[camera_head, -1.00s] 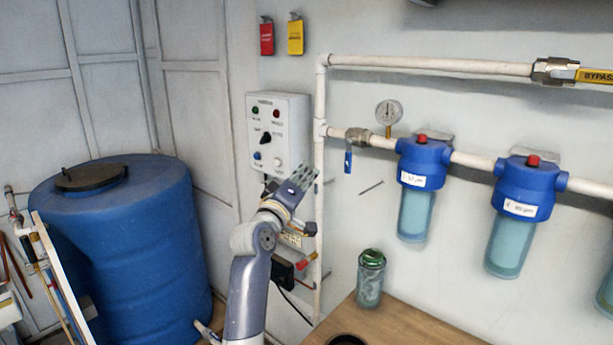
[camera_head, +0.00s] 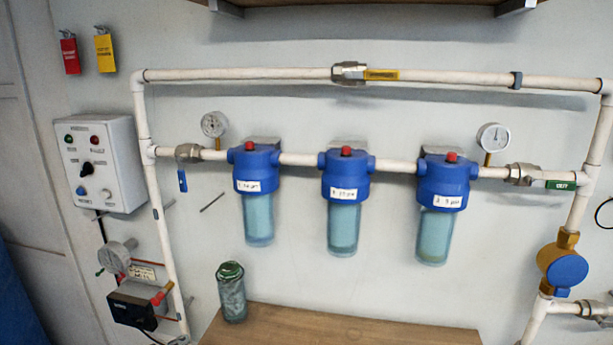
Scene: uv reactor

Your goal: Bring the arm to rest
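No gripper and no part of either arm shows in the head view now. The white control box (camera_head: 101,165) with its black knob and coloured buttons hangs on the wall at the left. Nothing of mine is in front of it. Whether my grippers are open or shut is hidden, since both are out of the picture.
A wooden bench top (camera_head: 340,328) lies at the bottom, with a green-capped jar (camera_head: 232,292) at its left end. Three blue filter housings (camera_head: 346,174) hang on white pipes above it. A black box (camera_head: 138,303) sits low at the left. A shelf (camera_head: 370,3) crosses the top.

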